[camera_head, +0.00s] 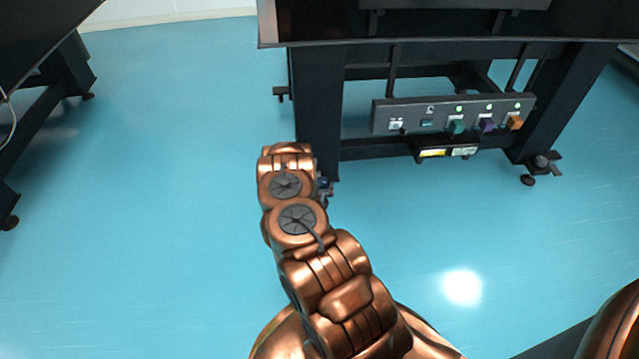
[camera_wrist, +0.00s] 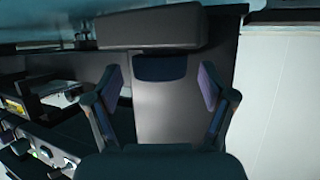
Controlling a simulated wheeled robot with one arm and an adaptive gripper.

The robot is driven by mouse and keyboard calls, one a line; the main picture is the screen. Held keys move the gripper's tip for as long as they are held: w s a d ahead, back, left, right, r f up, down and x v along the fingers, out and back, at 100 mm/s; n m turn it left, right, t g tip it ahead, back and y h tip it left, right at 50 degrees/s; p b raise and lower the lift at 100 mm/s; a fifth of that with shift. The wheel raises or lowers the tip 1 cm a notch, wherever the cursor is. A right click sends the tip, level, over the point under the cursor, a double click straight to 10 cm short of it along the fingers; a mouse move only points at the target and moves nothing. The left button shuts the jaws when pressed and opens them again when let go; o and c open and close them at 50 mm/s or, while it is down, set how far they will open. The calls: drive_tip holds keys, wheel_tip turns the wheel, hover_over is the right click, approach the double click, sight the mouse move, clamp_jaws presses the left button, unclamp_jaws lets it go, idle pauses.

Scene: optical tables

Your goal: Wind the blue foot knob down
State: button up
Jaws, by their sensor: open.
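The blue foot knob (camera_wrist: 158,67) shows in the wrist view as a dark blue band in front of the grey table leg (camera_wrist: 160,110), against a dark grey block (camera_wrist: 150,34). My gripper (camera_wrist: 161,85) is open, with one finger on each side of the knob's line and clear gaps to both sides. The fingers do not appear to touch it. In the head view a small bluish spot at the foot (camera_head: 323,182) of the near left leg shows just right of my wrist. My arm hides most of the gripper and foot there.
The dark table (camera_head: 450,45) stands over the leg. A control panel (camera_head: 410,112) with coloured knobs hangs under it to the right. Another dark table (camera_head: 75,70) stands at far left. Teal floor (camera_head: 150,220) is clear left of my arm.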

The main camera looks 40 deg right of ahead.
drive_tip(key=v, duration=1)
drive_tip(key=shift+w, duration=0.15)
drive_tip(key=shift+r, duration=0.1)
